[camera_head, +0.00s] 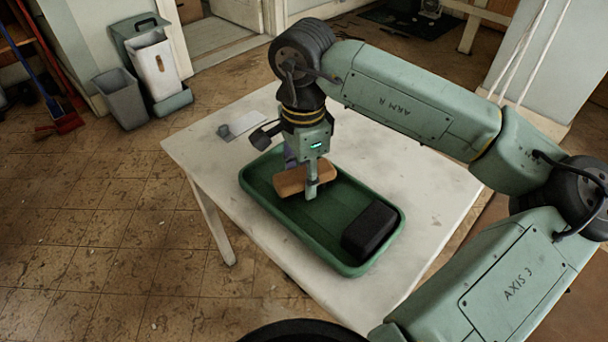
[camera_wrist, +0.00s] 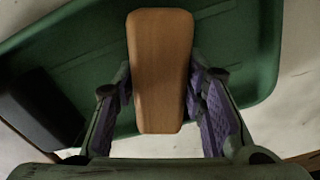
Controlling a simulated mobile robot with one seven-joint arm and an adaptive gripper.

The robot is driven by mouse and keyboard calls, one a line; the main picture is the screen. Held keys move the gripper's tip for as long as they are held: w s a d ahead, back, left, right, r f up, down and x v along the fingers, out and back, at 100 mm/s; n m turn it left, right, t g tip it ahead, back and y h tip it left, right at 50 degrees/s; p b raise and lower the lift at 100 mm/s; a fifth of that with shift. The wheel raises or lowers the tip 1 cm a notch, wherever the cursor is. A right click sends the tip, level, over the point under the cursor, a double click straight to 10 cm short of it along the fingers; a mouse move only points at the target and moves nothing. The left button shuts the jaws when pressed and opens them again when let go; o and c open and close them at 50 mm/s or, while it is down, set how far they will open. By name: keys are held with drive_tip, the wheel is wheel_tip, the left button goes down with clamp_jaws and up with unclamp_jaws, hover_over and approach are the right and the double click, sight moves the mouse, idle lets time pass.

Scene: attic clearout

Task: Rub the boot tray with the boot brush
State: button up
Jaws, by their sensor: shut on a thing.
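The boot tray (camera_head: 260,217) is a green, low-rimmed tray lying on a white table; it also fills much of the wrist view (camera_wrist: 75,50). My gripper (camera_head: 312,190) is over the far left half of the tray, pointing down. It is shut on the boot brush (camera_head: 291,183), a wooden block with rounded corners. In the wrist view the brush (camera_wrist: 160,72) sits between the purple finger pads. The brush is at or just above the tray floor; its bristles are hidden and I cannot tell whether it touches.
A black block (camera_head: 370,231) lies in the near right end of the tray. A small light sheet or plate (camera_head: 240,124) lies on the white table (camera_head: 200,150) at the far left. Bins (camera_head: 122,97) and a red broom (camera_head: 68,123) stand on the floor at far left.

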drive_tip(key=shift+r+p, duration=1.3)
drive_tip(key=shift+r, duration=1.5)
